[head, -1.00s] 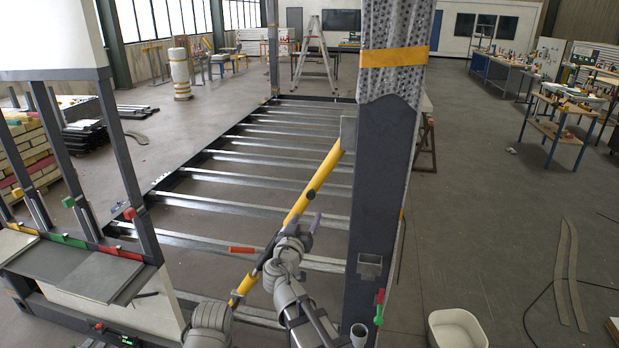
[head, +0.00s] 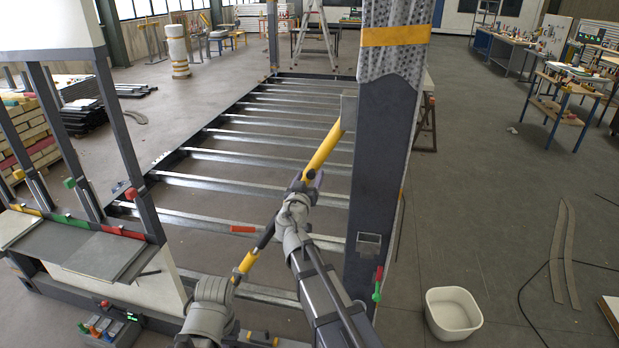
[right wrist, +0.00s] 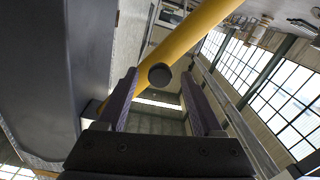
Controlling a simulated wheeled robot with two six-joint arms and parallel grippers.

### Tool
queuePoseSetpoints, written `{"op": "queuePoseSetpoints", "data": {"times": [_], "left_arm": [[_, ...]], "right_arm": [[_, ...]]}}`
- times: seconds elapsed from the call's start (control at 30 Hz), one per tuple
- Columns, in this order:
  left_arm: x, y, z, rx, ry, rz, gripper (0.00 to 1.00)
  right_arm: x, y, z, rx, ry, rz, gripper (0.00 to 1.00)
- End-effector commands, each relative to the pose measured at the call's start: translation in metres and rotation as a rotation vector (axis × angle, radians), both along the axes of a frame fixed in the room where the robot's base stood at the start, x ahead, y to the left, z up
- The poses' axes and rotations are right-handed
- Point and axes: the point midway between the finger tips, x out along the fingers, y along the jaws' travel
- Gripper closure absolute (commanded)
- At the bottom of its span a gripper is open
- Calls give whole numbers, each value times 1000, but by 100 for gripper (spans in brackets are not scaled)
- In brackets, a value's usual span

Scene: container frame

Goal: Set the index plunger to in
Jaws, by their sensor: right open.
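The index plunger (right wrist: 160,75) appears to be the round dark knob on the yellow diagonal brace (right wrist: 182,42) in the right wrist view. It is seen nearly end-on, so I cannot tell how far it stands out. My right gripper (right wrist: 163,95) is open, its two purple-grey fingers on either side of the knob in the picture, with no clear contact. In the head view the right gripper (head: 306,182) is at the middle of the yellow brace (head: 325,150) and covers part of it. My left arm shows at lower left, without clear fingers.
A dark upright post (head: 379,180) stands close right of my right gripper, with a red and green handle (head: 377,284) low on it. A white tub (head: 453,312) is on the floor at right. Metal crossbars (head: 250,182) lie behind the brace.

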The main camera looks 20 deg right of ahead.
Motion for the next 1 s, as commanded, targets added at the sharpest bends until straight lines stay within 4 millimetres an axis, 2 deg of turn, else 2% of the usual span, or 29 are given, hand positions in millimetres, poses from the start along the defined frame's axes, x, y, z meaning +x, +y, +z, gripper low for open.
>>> {"op": "queuePoseSetpoints", "data": {"times": [0.27, 0.3, 0.87, 0.9, 1.0], "left_arm": [[0, 0, 0, 0, 0, 0, 100], [0, 0, 0, 0, 0, 0, 100], [0, 0, 0, 0, 0, 0, 100], [0, 0, 0, 0, 0, 0, 100], [0, 0, 0, 0, 0, 0, 100]], "right_arm": [[4, -2, 0, 0, 0, 1, 32], [4, -2, 0, 0, 0, 1, 34], [3, -2, 0, 0, 0, 1, 97], [3, -2, 0, 0, 0, 1, 100], [3, -2, 0, 0, 0, 1, 100]]}}
